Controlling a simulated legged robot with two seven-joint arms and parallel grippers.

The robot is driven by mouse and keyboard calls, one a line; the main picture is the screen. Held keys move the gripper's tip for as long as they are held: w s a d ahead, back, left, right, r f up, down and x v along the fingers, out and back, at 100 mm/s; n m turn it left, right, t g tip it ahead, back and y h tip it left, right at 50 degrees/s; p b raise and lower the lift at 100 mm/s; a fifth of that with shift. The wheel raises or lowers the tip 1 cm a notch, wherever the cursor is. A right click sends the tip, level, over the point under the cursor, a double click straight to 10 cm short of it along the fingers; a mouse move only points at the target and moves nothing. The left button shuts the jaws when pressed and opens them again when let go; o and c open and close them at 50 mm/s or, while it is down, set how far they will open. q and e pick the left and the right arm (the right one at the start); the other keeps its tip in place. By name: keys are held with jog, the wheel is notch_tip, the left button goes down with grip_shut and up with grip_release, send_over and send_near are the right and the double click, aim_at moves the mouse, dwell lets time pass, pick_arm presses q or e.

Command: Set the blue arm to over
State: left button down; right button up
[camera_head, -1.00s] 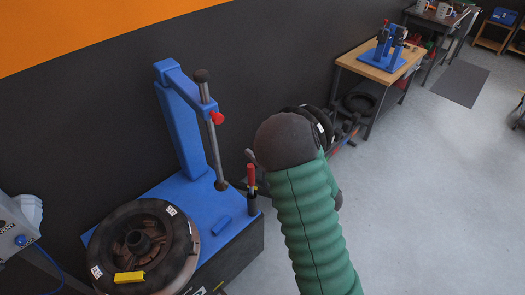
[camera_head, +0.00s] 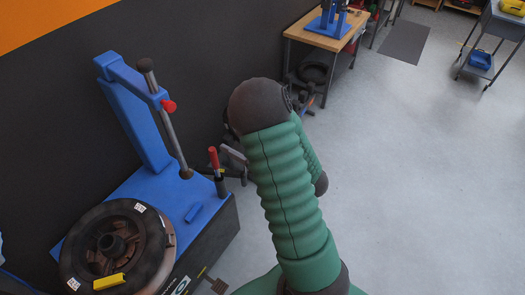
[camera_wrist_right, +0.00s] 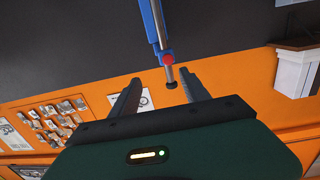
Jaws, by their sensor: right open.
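The blue arm (camera_head: 135,78) tops the blue post of a tire changer, with a vertical grey pole (camera_head: 168,135) and a red knob (camera_head: 169,106) at its end. My right gripper (camera_head: 234,158) is partly hidden behind my green forearm, right of the pole and the red-handled lever. In the right wrist view, my right gripper (camera_wrist_right: 161,82) is open, its two fingers apart and empty. The blue arm (camera_wrist_right: 151,22), red knob (camera_wrist_right: 168,60) and pole end appear beyond and between the fingertips there. Contact is not visible. My left gripper is out of view.
A wheel (camera_head: 118,245) with a yellow block (camera_head: 109,281) lies on the changer's blue base (camera_head: 150,190). A red-handled lever (camera_head: 213,158) stands at its right edge. A wooden-topped bench (camera_head: 325,35) is behind.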

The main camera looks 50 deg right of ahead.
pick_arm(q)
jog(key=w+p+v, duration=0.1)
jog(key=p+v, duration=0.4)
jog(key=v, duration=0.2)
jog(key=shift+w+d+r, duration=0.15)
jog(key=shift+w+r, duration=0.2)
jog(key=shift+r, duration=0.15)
pick_arm(e)
jog(key=s, duration=1)
jog(key=shift+d+r, duration=0.2)
jog(key=shift+r, duration=0.15)
